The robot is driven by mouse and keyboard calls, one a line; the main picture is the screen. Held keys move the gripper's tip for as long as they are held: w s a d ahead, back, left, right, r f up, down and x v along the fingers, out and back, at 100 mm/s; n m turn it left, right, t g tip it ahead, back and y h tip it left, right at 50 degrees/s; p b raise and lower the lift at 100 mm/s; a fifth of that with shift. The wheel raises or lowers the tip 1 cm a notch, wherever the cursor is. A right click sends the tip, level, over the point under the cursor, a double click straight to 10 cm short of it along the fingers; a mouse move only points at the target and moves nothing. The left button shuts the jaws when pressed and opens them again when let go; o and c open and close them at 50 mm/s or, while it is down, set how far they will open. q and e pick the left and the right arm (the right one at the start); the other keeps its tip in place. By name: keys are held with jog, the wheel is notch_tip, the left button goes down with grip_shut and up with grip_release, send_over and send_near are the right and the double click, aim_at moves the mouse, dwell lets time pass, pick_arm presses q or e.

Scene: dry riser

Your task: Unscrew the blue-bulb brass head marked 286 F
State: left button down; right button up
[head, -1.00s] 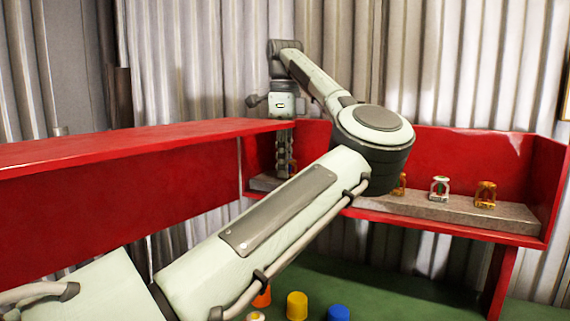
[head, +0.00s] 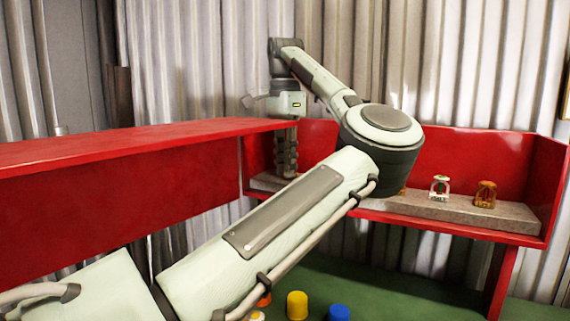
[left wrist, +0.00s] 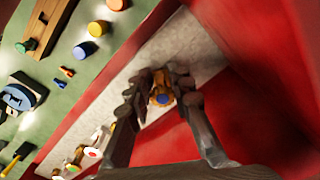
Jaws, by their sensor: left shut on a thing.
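A brass head with a blue bulb (left wrist: 161,99) stands on the pale stone strip (left wrist: 155,60) in the left wrist view. My left gripper (left wrist: 160,82) has its fingers on both sides of it and is shut on it. In the head view the left gripper (head: 287,170) points down at the far left end of the shelf. The head is hidden there, and I cannot read its marking. My right gripper is not in view.
A white-framed head (head: 440,188) and an orange-brown head (head: 485,194) stand on the strip to the right. Red panels (head: 120,190) wall the shelf. Yellow (head: 297,306) and blue (head: 338,313) caps are on the green surface below.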

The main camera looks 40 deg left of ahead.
pick_arm(q)
jog(key=n, duration=0.5)
jog(key=shift+d+n, duration=0.25)
jog(key=shift+n, duration=0.15)
jog(key=c, duration=1.2)
grip_release()
